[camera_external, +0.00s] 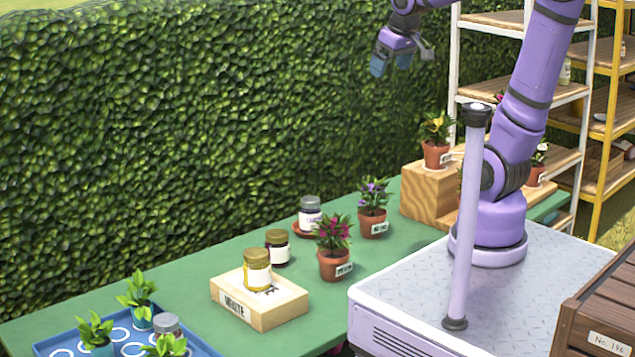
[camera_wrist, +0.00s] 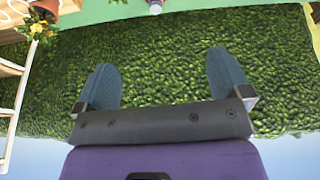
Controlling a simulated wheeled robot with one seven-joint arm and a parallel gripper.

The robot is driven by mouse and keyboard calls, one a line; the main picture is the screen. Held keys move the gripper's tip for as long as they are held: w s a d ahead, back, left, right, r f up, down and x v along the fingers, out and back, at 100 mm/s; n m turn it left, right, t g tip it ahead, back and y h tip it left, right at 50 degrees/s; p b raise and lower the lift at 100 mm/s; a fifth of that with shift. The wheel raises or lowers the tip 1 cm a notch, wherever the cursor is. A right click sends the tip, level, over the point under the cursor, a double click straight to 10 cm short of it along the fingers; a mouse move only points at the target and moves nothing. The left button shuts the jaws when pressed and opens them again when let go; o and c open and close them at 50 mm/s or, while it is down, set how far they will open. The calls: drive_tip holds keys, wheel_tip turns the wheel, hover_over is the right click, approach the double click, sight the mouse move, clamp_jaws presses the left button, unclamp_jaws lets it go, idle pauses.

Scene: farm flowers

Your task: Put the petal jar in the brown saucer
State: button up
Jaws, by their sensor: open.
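Several lidded jars stand on the green table, and their labels are too small for me to tell which is the petal jar. A dark jar with a gold lid (camera_external: 277,248) stands nearer. A yellow jar with a gold lid (camera_external: 257,270) stands on a wooden block. A grey-lidded jar (camera_external: 168,325) is in the blue tray. My gripper (camera_external: 402,60) is open and empty, high above the table; its fingers also show in the wrist view (camera_wrist: 160,62).
The wooden block (camera_external: 282,312) is marked WHITE. Potted flowers (camera_external: 333,262) (camera_external: 373,222) stand right of the jars. The blue tray (camera_external: 205,350) holds several plants. A stepped wooden stand (camera_external: 422,200) is further right. A hedge (camera_external: 180,120) runs behind the table.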

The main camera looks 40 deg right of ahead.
drive_tip(key=s+t, duration=0.1)
drive_tip(key=s, duration=1.1)
drive_tip(key=shift+a+f+m, duration=0.3)
